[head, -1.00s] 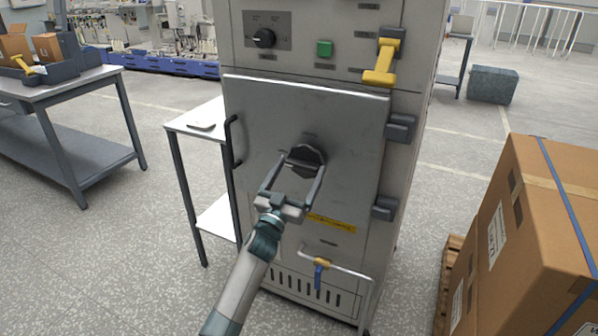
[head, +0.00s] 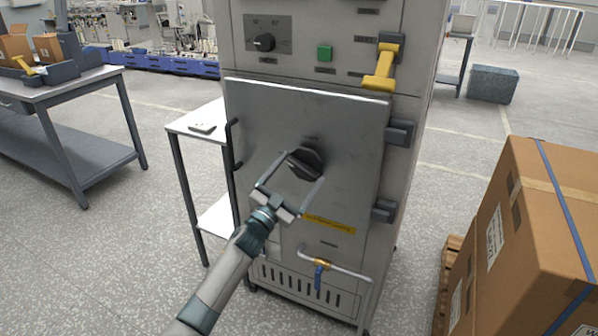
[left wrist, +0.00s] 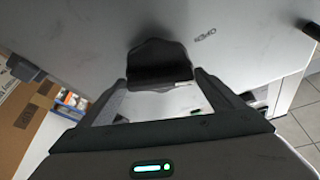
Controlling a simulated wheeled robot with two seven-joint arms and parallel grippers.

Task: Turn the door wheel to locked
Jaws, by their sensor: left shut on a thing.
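The door wheel (head: 309,160) is a dark round knob with a raised grip bar, in the middle of the grey cabinet door (head: 350,120). In the head view its bar slants down to the right. My left gripper (head: 305,168) comes from below left and is shut on the wheel, one finger on each side. In the left wrist view the wheel (left wrist: 158,60) sits between the fingertips, and a small label (left wrist: 205,34), which seems to read OPEN, is on the door beside it. My right gripper is not in view.
A black door handle (head: 234,145) is at the door's left edge, with hinges (head: 398,132) at its right. A yellow lever (head: 384,68) sticks out above, and a pipe with a blue-handled valve (head: 320,272) below. Cardboard boxes (head: 540,230) stand at the right.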

